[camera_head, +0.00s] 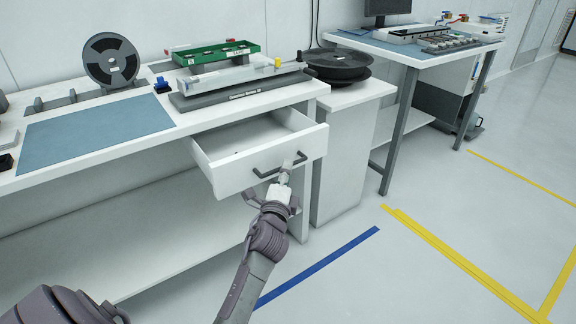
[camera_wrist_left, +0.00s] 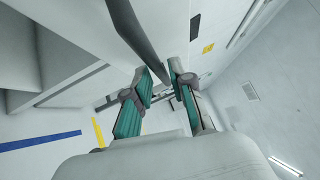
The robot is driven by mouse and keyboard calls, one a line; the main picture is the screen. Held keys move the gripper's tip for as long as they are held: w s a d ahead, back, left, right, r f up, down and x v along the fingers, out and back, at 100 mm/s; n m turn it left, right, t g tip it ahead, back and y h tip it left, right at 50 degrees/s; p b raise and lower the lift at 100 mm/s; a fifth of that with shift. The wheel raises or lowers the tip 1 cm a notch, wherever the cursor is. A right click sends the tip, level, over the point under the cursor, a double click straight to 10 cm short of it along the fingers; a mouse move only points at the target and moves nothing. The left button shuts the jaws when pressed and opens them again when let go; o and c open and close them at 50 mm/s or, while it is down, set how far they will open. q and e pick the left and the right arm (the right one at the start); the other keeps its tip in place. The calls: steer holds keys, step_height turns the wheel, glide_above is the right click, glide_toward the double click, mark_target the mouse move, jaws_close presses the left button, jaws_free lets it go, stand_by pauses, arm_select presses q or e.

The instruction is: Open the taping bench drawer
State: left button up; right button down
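The taping bench (camera_head: 90,155) is white, with a blue mat on top. Its white drawer (camera_head: 235,175) is pulled out at the bench's right end, and part of its inside shows. The drawer front has a dark bar handle (camera_head: 266,174). My left gripper (camera_head: 288,172) is at the right part of this handle. In the left wrist view the dark handle (camera_wrist_left: 137,38) runs down between the teal-padded fingers of my left gripper (camera_wrist_left: 164,78), which are closed around it. The far ends of the fingers are partly hidden in the head view. My right gripper is not in view.
A black reel (camera_head: 338,64) lies on a white cabinet (camera_head: 345,150) right of the drawer. A green tray (camera_head: 216,53) and an upright reel (camera_head: 110,60) are on the bench. A second table (camera_head: 405,50) stands further right. Floor in front is clear, with blue and yellow tape.

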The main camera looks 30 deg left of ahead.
arm_select(q)
steer(key=shift+x, duration=1.35)
jaws_close()
steer(key=shift+d, duration=0.1)
